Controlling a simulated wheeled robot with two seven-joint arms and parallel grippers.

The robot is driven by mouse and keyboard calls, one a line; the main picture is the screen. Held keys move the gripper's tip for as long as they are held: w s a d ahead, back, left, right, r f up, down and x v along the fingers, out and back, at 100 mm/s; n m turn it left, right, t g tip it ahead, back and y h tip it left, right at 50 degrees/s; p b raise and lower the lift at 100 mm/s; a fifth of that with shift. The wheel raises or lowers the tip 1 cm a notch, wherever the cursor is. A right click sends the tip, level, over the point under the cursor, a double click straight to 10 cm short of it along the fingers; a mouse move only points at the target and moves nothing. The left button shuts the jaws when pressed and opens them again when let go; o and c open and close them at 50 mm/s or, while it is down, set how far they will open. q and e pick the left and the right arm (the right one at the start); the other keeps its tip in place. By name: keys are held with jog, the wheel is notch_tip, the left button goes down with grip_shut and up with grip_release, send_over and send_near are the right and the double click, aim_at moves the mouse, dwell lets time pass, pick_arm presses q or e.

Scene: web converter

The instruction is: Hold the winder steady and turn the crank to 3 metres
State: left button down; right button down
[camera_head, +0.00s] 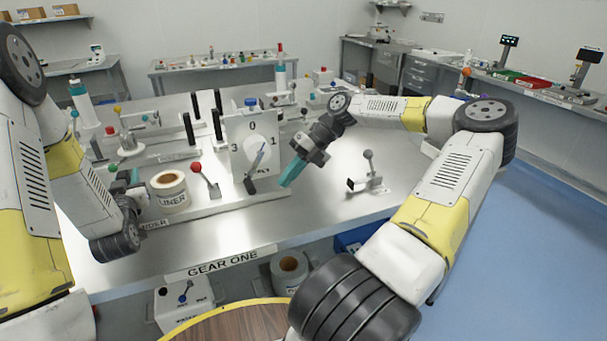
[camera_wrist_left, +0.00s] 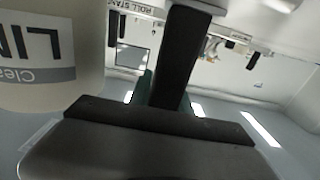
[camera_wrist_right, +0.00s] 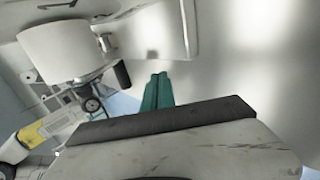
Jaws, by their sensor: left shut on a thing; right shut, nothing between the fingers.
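The winder (camera_head: 222,196) stands at the front of the steel table. A dark handle (camera_head: 250,186), seemingly the crank's, is low on the panel front. A white LINER roll (camera_head: 170,190) sits left of it and also shows in the left wrist view (camera_wrist_left: 45,60). My left gripper (camera_head: 128,178) is shut on a dark upright bar (camera_wrist_left: 185,55) beside the roll. My right gripper (camera_head: 290,172) is shut and empty, right of the panel, apart from the handle.
A red-knobbed lever (camera_head: 204,180) stands between roll and panel. A small lever stand (camera_head: 368,175) is on the table to the right. Black posts (camera_head: 190,130) and bench gear stand behind. Blue floor is clear at right.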

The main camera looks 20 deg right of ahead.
aim_at(255, 164)
jog(key=d, duration=0.5)
jog(key=shift+d, duration=0.4)
jog(key=s+a+r+m+h, duration=0.1)
jog(key=s+a+r+m, duration=0.2)
jog(key=m, duration=0.7)
jog(key=s+a+r+m, duration=0.2)
jog(key=a+m, duration=0.2)
jog(key=m, duration=0.6)
notch_tip(255, 164, up, 5)
jog(key=d+m+t+h, duration=0.2)
jog(key=d+m+t, duration=0.15)
jog(key=m, duration=1.15)
jog(key=shift+t, duration=0.55)
jog(key=x, duration=1)
jog(key=shift+a+f, duration=0.3)
jog(key=shift+a, duration=0.1)
jog(key=shift+s+a+r, duration=0.1)
jog(key=shift+a+r, duration=0.05)
jog(key=shift+a, duration=1.7)
jog(key=shift+a+y, duration=0.3)
jog(key=shift+y, duration=0.3)
